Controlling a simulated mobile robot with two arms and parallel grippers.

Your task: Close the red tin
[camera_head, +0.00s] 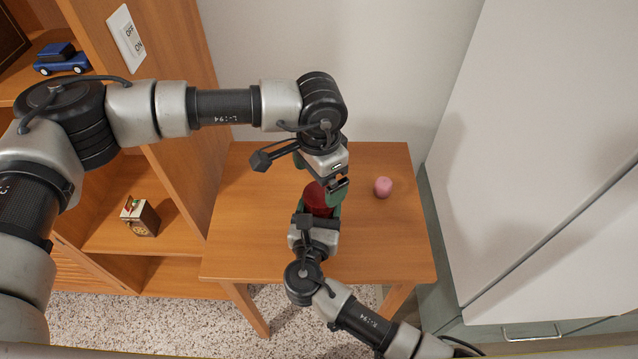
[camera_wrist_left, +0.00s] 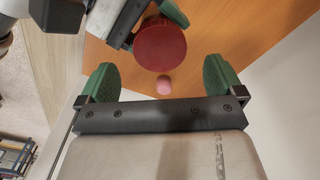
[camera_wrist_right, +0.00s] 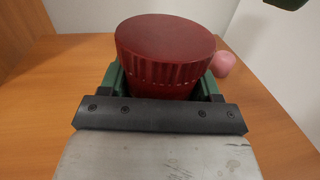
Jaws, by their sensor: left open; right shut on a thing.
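The red tin (camera_head: 318,199) stands upright on the small wooden table. In the right wrist view the red tin (camera_wrist_right: 165,75) has a flat, dark red lid (camera_wrist_right: 166,36) with a ridged rim on top; I cannot tell whether it is fully seated. My right gripper (camera_head: 318,214) is shut on the tin, its green fingers on either side of the body. My left gripper (camera_head: 320,178) is open and empty above the tin. In the left wrist view the lid (camera_wrist_left: 159,43) lies beyond the open green fingers, apart from them. The left hand partly hides the tin in the head view.
A pink round object (camera_head: 383,187) is on the table (camera_head: 390,245) to the right of the tin. A wooden shelf (camera_head: 180,120) with a blue toy car (camera_head: 62,60) and a small box (camera_head: 140,217) is at left. A white wall and cabinet bound the back and right.

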